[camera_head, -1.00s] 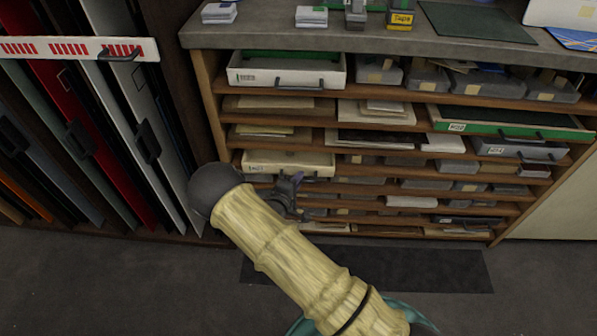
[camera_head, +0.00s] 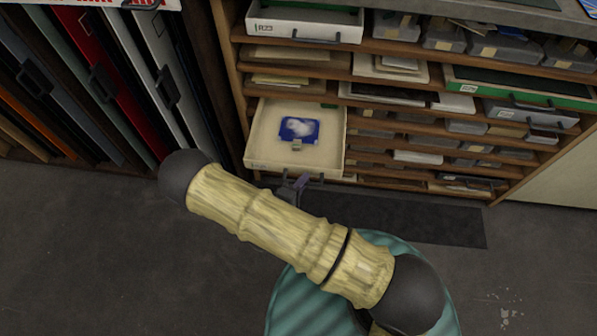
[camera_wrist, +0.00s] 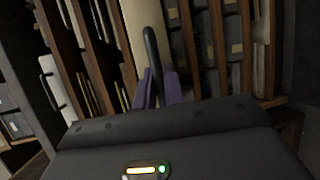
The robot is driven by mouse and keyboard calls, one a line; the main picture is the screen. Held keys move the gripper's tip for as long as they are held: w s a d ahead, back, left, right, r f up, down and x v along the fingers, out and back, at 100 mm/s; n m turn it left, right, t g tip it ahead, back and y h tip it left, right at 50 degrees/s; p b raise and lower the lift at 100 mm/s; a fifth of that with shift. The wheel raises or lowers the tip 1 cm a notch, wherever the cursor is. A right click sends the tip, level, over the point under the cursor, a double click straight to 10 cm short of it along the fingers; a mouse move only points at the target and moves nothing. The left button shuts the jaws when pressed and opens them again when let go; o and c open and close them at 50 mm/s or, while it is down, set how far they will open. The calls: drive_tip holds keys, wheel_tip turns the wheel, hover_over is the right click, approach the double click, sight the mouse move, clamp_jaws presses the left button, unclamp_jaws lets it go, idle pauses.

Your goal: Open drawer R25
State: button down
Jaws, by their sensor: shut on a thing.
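A cream drawer (camera_head: 264,165) is pulled well out of the low left part of the wooden cabinet. A blue thing with a whitish patch (camera_head: 299,128) and a small greyish piece lie in it. Its front label is too small to read surely. My gripper (camera_head: 294,188) is at the drawer's front, shut on its dark handle. In the wrist view, the purple fingers of my gripper (camera_wrist: 157,90) close around the dark handle bar (camera_wrist: 151,48), with the cream front (camera_wrist: 138,22) behind. My own arm lies below the drawer in the head view and partly hides the gripper.
Above is a white drawer (camera_head: 303,25), slightly out. A green drawer (camera_head: 520,96) and a grey drawer (camera_head: 530,116) are to the right. A rack of upright coloured panels (camera_head: 117,115) stands at left. A dark mat (camera_head: 420,219) lies on the floor; the front floor is clear.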

drive_tip(key=shift+s, duration=0.2)
drive_tip(key=c, duration=1.5)
unclamp_jaws()
drive_tip(key=p+v, duration=0.1)
drive_tip(key=v, duration=1.6)
drive_tip(key=shift+p, duration=0.3)
drive_tip(key=shift+a+r, duration=0.1)
drive_tip(key=shift+a, duration=0.05)
